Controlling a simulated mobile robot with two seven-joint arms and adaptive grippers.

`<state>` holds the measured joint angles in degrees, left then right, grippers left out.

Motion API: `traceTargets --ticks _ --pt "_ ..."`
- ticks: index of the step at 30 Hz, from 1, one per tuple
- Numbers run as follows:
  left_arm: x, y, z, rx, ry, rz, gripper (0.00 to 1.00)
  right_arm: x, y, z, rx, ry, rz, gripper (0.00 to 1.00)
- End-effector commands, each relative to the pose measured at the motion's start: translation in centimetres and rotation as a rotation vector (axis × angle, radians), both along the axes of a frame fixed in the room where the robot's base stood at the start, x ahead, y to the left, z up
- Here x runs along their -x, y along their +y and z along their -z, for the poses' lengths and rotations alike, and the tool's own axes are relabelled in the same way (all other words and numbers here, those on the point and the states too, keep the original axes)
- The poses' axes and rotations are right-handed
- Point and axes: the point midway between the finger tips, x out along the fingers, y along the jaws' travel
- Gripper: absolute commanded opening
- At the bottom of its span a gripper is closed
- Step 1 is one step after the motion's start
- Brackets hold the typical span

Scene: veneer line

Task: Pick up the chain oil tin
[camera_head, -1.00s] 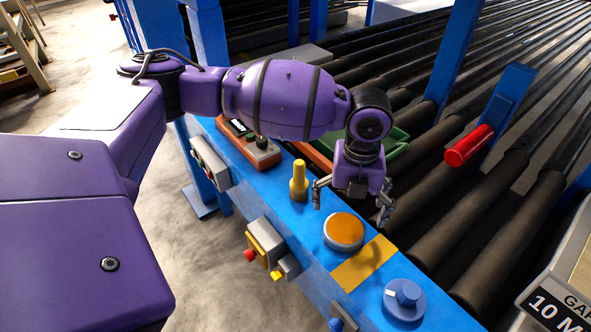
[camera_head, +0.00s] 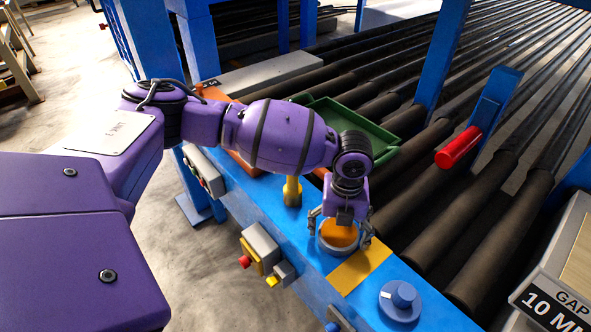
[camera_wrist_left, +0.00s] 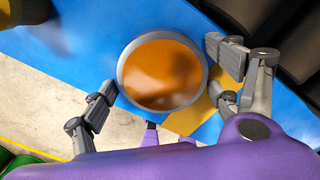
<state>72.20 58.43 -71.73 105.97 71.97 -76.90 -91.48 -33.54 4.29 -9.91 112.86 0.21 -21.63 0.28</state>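The chain oil tin, as I take it, is a round, shallow tin (camera_head: 340,234) with a grey rim and glossy orange contents, on the blue beam. It fills the middle of the left wrist view (camera_wrist_left: 162,72). My left gripper (camera_head: 341,230) is directly above it, pointing down, with its fingers apart on either side of the tin. In the left wrist view the open fingers (camera_wrist_left: 165,85) flank the rim; I cannot tell whether they touch it. My right gripper is not in view.
A yellow patch (camera_head: 359,270) and a blue knob (camera_head: 401,298) lie nearer on the blue beam (camera_head: 310,262). A yellow post-like item (camera_head: 292,192) stands just left of the gripper. A green tray (camera_head: 375,140) is behind the wrist. Dark rollers and a red-handled post (camera_head: 458,147) are to the right.

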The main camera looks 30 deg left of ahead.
Motion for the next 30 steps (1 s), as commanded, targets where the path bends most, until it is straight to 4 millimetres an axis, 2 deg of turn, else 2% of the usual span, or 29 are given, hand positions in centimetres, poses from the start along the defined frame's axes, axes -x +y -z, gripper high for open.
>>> traceTargets --ticks 1,9,20,26,30 --pt "0.0 0.0 0.0 0.0 0.0 0.0 0.69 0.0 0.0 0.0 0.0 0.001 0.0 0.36" --pt "-0.1 0.0 -0.1 0.001 -0.003 0.0 0.36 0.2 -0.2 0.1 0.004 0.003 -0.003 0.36" --pt "-0.2 0.0 -0.8 0.0 -0.004 0.0 0.36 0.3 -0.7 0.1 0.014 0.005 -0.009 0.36" --pt "-0.3 0.0 -3.2 0.001 -0.007 0.001 0.36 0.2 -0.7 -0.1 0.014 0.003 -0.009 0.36" --pt "1.2 -1.3 -5.6 0.003 -0.007 0.007 0.36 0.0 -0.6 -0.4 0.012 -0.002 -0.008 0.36"
